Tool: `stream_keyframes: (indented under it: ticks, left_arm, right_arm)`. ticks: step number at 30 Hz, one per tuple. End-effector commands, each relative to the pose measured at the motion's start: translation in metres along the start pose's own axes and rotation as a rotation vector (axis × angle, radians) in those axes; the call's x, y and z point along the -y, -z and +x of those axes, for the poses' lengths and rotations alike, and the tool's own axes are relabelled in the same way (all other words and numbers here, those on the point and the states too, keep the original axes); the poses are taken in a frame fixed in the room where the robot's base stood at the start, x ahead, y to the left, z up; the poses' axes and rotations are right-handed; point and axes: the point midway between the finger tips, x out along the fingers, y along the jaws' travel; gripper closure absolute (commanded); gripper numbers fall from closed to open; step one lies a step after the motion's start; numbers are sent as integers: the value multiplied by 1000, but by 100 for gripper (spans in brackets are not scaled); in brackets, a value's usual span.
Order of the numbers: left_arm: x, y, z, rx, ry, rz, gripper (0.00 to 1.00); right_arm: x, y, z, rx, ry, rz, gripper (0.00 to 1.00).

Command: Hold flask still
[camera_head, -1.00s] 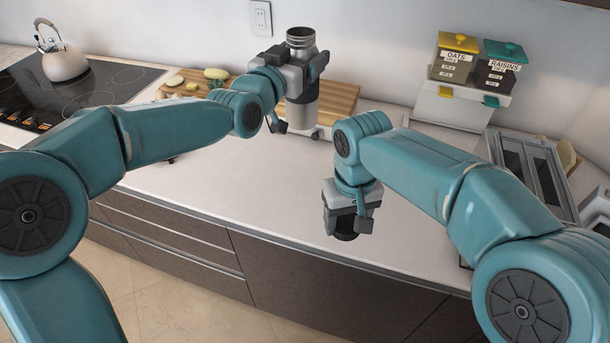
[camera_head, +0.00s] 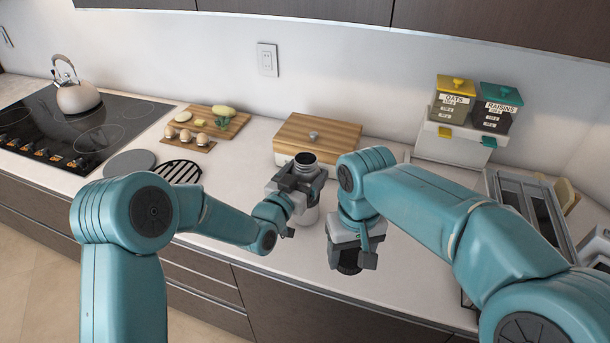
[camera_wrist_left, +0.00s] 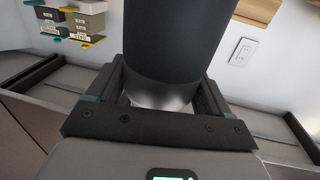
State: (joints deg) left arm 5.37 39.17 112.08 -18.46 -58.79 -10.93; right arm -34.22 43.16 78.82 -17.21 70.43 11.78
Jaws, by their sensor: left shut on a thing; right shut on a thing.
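The flask (camera_head: 307,215) is a steel-grey cylinder with an open mouth at its top. It stands roughly upright over the middle of the counter; I cannot tell whether its base touches the counter. My left gripper (camera_head: 299,184) is shut around its upper part. In the left wrist view the flask (camera_wrist_left: 170,55) fills the space between the jaws, dark over most of its length with a shiny band. My right gripper (camera_head: 350,245) points down, to the right of the flask, and is shut on a dark round cap (camera_head: 349,268), mostly hidden by the jaws.
A wooden-lidded box (camera_head: 335,135) stands just behind the flask. Oats and raisins jars (camera_head: 452,100) sit on a white box at the back right. A cutting board (camera_head: 215,125), eggs and a black trivet (camera_head: 178,171) lie left, near the stove (camera_head: 75,130). The front counter is clear.

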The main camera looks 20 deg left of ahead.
Motion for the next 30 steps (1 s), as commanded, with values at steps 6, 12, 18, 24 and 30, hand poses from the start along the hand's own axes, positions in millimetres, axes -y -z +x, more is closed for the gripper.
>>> stream_keyframes:
  ticks: [6,12,18,24,30]
  left_arm:
    - [0,-9,0,-7,1,1,100]
    - [0,-10,0,-7,1,1,100]
    - [0,-13,0,-2,0,0,0]
    - [0,-12,0,-2,0,0,0]
    - [0,-14,-17,-1,0,0,0]
  right_arm:
    - [0,0,-2,0,0,0,75]
    - [0,0,-1,0,0,0,75]
    - [0,0,2,-1,0,0,75]
    - [0,0,1,-1,0,0,75]
    - [0,0,6,0,0,0,75]
